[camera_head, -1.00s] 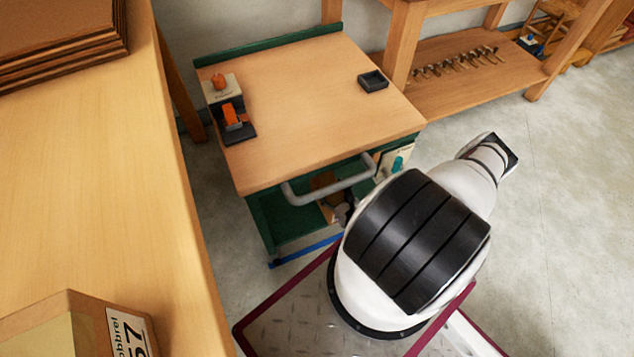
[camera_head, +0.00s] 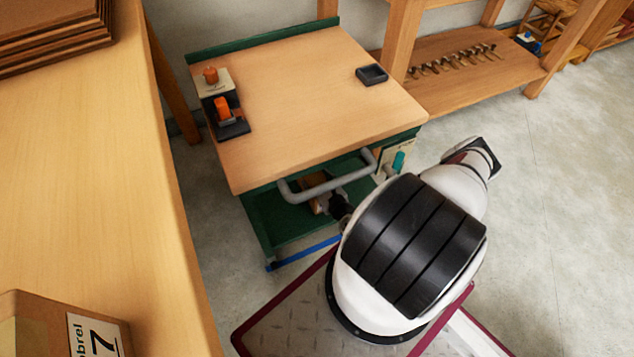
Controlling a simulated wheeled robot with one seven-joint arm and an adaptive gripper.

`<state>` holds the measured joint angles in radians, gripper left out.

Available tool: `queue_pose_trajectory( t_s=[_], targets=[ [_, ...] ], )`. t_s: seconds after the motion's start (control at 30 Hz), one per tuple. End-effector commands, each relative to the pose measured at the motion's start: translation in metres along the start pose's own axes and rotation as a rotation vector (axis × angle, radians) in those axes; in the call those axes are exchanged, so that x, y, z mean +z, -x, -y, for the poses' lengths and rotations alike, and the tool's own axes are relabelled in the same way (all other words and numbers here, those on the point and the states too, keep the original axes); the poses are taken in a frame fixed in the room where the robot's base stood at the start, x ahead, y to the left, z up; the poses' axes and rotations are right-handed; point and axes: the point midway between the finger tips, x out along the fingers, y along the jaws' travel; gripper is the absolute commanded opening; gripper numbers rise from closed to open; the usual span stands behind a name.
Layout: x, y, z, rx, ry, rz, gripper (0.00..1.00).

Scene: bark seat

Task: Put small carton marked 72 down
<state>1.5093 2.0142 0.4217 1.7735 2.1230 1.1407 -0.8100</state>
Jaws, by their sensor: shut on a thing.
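A small brown carton (camera_head: 317,206) shows in part below the top of the green cart, behind its grey handle. My gripper (camera_head: 338,207) is a dark shape at the carton's right side, shut on it. The handle, the cart top and my arm hide much of both, and no number can be read on this carton. Whether the carton touches the cart's lower shelf cannot be told.
The green cart (camera_head: 300,110) has a wooden top with an orange-and-black device (camera_head: 225,110) and a small black tray (camera_head: 372,75); its middle is clear. A larger carton (camera_head: 45,325), its label showing a 7, sits on the left table (camera_head: 90,200).

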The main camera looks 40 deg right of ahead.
Motion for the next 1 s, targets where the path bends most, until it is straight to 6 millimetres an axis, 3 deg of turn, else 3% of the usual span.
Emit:
queue_pose_trajectory(
  t_s=[0.2, 0.23, 0.3, 0.7, 0.87, 1.0],
  targets=[
    [-0.002, -0.001, 0.000, 0.001, 0.001, 0.001, 0.02],
    [-0.002, -0.001, 0.000, 0.001, 0.001, 0.000, 0.64],
    [-0.002, -0.001, 0.000, 0.001, 0.001, 0.000, 0.80],
    [0.002, 0.001, 0.000, 0.000, -0.001, 0.000, 0.80],
    [0.003, 0.022, 0.000, 0.001, 0.001, -0.001, 0.80],
    [0.003, 0.052, 0.000, 0.002, 0.000, -0.003, 0.80]
  ],
)
